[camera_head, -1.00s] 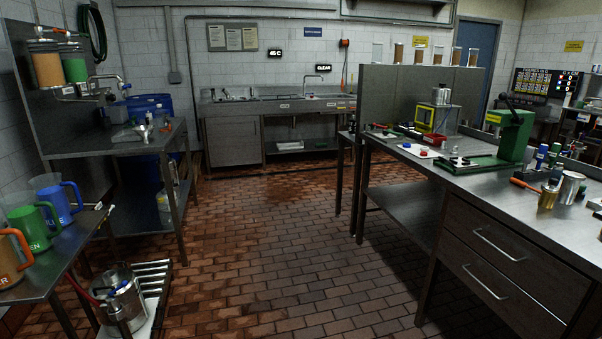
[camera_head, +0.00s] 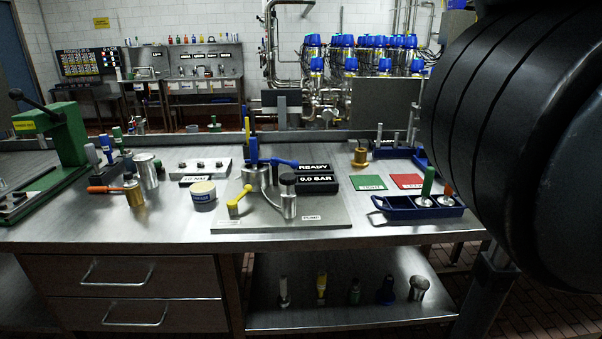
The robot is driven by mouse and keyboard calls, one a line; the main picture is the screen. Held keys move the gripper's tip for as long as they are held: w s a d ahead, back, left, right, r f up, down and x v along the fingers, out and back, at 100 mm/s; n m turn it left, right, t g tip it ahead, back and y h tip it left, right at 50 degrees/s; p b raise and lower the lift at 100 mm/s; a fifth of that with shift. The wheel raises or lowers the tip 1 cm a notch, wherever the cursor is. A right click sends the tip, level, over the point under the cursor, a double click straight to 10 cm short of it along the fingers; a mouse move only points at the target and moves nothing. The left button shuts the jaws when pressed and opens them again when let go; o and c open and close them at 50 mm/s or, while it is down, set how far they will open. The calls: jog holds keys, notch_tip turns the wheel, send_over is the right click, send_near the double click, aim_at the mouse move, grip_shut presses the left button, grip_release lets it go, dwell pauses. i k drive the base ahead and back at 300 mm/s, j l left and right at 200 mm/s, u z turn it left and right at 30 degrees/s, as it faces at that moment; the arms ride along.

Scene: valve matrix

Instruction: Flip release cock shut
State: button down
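A grey test rig plate (camera_head: 285,222) lies on the steel bench, near its front edge. At its front left is a small cock with a yellow lever (camera_head: 239,200), slanted up to the right; a small label too small to read sits in front of it. I take this as the release cock, but cannot confirm it. Behind it stand a metal body with a blue lever (camera_head: 281,163) pointing right and an upright yellow-topped handle (camera_head: 247,128). A black-topped cylinder (camera_head: 289,196) stands to the right. My gripper is out of view.
Black displays read READY (camera_head: 315,167) and 0.0 BAR (camera_head: 317,185). A blue tray (camera_head: 415,212) with valve parts stands right, a tin (camera_head: 203,193) left, and a green press (camera_head: 55,140) far left. A large black part of my arm blocks the right side.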

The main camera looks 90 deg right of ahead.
aim_at(232, 203)
jog(key=l+z, duration=0.15)
jog(key=z, duration=1.15)
jog(key=i+j, duration=0.15)
jog(key=j, duration=0.2)
jog(key=i+j+u, duration=0.1)
jog(key=j, duration=0.2)
jog(key=i+j, duration=0.15)
jog(key=j, duration=0.15)
jog(key=i+j, duration=0.15)
jog(key=j, duration=0.2)
jog(key=u, duration=0.05)
